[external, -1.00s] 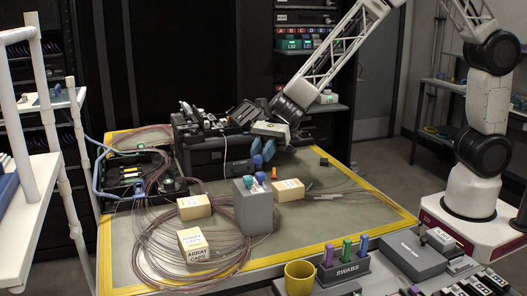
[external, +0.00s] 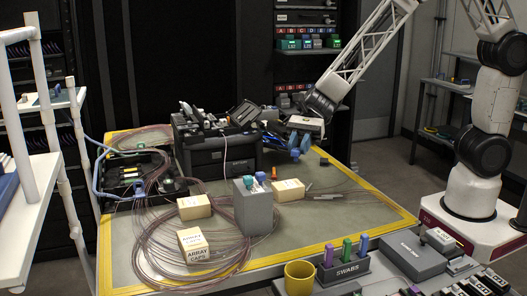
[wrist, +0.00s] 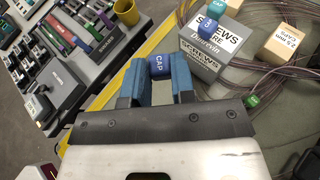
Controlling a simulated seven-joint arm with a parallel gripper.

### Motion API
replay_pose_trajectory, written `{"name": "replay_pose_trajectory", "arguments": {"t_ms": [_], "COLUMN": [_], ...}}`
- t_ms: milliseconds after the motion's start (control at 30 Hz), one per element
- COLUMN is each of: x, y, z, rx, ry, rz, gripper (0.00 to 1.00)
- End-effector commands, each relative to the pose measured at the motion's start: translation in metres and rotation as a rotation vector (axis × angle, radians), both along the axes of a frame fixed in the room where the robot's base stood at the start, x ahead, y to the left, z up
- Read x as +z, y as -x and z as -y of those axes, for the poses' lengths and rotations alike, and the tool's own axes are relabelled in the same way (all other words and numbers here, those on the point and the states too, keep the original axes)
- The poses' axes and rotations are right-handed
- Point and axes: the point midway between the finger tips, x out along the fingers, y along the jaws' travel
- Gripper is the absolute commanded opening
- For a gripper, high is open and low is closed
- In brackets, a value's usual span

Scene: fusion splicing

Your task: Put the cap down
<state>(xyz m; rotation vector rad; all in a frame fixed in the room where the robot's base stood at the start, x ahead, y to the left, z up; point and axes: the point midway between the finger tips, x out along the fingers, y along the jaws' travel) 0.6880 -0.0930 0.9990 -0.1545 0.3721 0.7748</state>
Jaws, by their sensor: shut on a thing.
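My gripper (external: 300,143) is shut on a blue cap (wrist: 158,65) marked "CAP". In the wrist view the cap sits between the tips of the two blue fingers. In the external view the held cap (external: 295,153) is small, over the far right part of the work mat (external: 345,195); it appears raised, but its exact height is hard to tell. A grey box (external: 254,210) marked "SCREWS" in the wrist view stands mid-mat, with teal and blue caps on its top.
A dark green cap (wrist: 252,101) lies on the mat near my gripper. Beige boxes (external: 288,190) and coiled fibres (external: 160,240) cover the middle and left. The black splicer (external: 215,150) stands at the back. A yellow cup (external: 300,276) and swab holder (external: 343,270) are in front.

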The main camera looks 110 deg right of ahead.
Motion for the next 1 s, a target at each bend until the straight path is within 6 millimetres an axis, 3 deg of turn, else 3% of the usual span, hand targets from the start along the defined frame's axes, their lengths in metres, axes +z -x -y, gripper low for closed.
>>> {"name": "replay_pose_trajectory", "arguments": {"t_ms": [667,1000], "x": [0.0004,0.0024], "y": [0.0001,0.0083], "z": [0.0,-0.0002], "rx": [0.016,0.204], "ry": [-0.001,0.001], "rz": [0.002,0.012], "gripper": [0.0,0.0]}}
